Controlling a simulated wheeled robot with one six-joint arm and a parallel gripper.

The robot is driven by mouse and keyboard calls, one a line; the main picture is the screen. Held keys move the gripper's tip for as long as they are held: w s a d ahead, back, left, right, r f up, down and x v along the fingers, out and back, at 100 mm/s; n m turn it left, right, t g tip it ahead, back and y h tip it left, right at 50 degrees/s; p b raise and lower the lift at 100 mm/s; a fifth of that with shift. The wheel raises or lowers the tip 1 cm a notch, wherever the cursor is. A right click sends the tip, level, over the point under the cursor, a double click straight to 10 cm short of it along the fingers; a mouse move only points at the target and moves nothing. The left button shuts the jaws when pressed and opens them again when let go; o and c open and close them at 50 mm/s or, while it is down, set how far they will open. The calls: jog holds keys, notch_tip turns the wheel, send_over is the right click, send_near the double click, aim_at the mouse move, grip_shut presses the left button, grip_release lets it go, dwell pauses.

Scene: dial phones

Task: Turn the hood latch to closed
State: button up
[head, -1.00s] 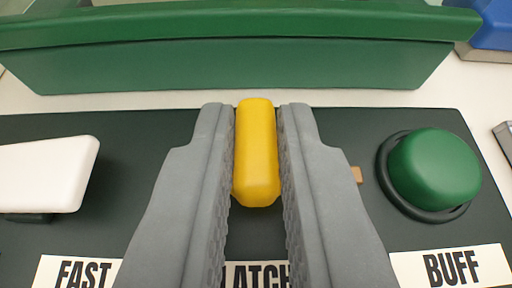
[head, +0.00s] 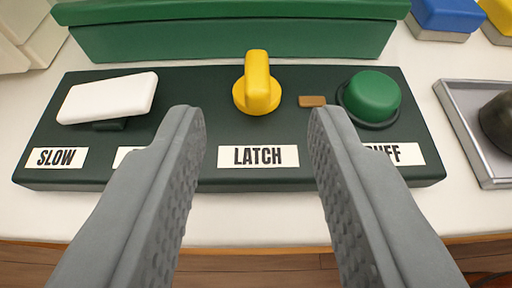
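The yellow latch knob (head: 257,92) is on the dark green panel (head: 215,90), behind the LATCH label (head: 258,156). Its raised handle points straight away from me, toward the green box. A small brown mark (head: 312,101) is on the panel to the right of the knob. My gripper (head: 256,113) is open and empty. Its two fingers are wide apart, on the near side of the knob and clear of it.
A white rocker switch (head: 108,98) is on the left of the panel, with a SLOW label (head: 57,157). A green button (head: 374,96) is on the right, its BUFF label partly hidden. A green box (head: 235,35) stands behind, and a grey tray (head: 470,135) lies right.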

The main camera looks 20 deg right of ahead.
jog(key=v, duration=1)
jog(key=shift+s+r, duration=0.15)
jog(key=shift+s, duration=0.05)
jog(key=shift+a, duration=0.1)
jog(key=w+d+r+m+t+y, duration=0.1)
jog(key=w+d+r+t, duration=0.1)
jog(key=w+d+r, duration=0.35)
jog(key=w+d+r+t+y, duration=0.2)
jog(key=w+d+r, duration=0.1)
jog(key=d+r, duration=0.5)
jog(key=s+d+r+n+t+y, duration=0.1)
jog(key=d+r+n+t+y, duration=0.15)
jog(key=d+r, duration=0.8)
jog(key=s+d+n+y, duration=0.2)
jog(key=s+d+y, duration=0.1)
jog(key=s+d, duration=0.65)
jog(key=s+d+f+g+h, duration=0.1)
jog(key=s+d+f, duration=0.2)
jog(key=s+d, duration=0.2)
jog(key=s+d+f+n+h, duration=0.1)
jog(key=s+d+f+h, duration=0.1)
jog(key=s+d, duration=0.3)
jog(key=shift+d+f+g, duration=0.35)
jog(key=shift+d+f, duration=0.15)
jog(key=shift+d, duration=0.75)
